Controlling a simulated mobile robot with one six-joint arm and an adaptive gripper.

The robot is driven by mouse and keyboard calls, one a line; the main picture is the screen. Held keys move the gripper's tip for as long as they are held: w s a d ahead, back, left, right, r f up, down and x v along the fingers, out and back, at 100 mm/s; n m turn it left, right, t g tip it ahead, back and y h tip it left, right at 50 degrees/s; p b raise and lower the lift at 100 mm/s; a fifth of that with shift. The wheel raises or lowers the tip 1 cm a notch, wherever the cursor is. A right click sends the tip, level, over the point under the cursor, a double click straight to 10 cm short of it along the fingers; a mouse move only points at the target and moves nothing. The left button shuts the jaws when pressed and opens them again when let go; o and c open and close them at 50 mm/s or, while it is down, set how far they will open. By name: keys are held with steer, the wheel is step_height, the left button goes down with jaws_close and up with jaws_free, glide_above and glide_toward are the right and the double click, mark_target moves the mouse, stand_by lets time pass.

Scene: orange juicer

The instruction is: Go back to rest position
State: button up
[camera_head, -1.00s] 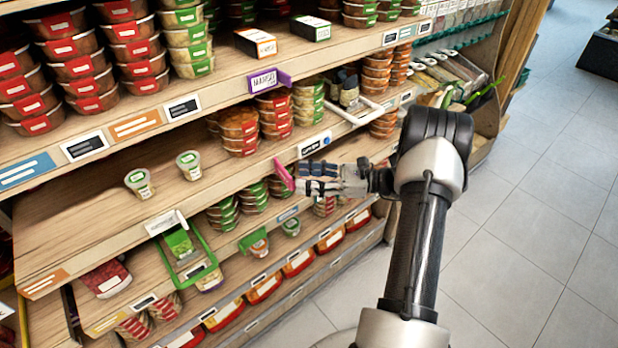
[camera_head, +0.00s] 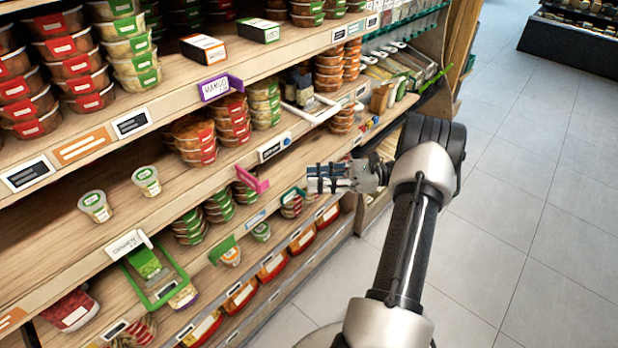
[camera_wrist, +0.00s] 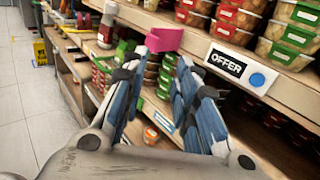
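My gripper (camera_head: 322,178) is held out in front of the shelf unit, at the height of its middle shelves. The wrist view shows its two blue-padded fingers (camera_wrist: 158,95) spread apart with nothing between them. It looks empty and clear of the goods. My arm reaches up from the bottom of the head view and bends at the elbow over the aisle.
The shelves (camera_head: 60,215) hold stacked tubs (camera_head: 195,140) and two small cups. A pink tag holder (camera_head: 252,181) juts from a shelf edge near my gripper; it also shows in the wrist view (camera_wrist: 165,39). The tiled floor (camera_head: 540,200) at right is open.

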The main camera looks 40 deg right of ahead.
steer(key=shift+a, duration=0.1)
stand_by(0.4)
steer(key=a+r+n+g+h, duration=0.1)
steer(key=a+r+n+g, duration=0.25)
steer(key=a, duration=0.35)
steer(key=s+a+r+n+g+h, duration=0.1)
steer(key=a+r+n+g+h, duration=0.2)
steer(key=a, duration=0.4)
steer(key=a+r+n+g, duration=0.3)
steer(key=a+r+n, duration=0.15)
steer(key=a, duration=0.25)
steer(key=s+a+r+n+t+h, duration=0.1)
steer(key=s+a+r+n+h, duration=0.1)
steer(key=s+a+n+h, duration=0.2)
steer(key=s+a+r+n+t+h, duration=0.1)
steer(key=s+a+n+h, duration=0.4)
steer(key=s+n, duration=0.5)
steer(key=shift+s+a+r+n+t+h, duration=0.25)
steer(key=shift+s+r+n+t+h, duration=0.3)
steer(key=shift+s, duration=0.95)
steer(key=shift+r, duration=0.1)
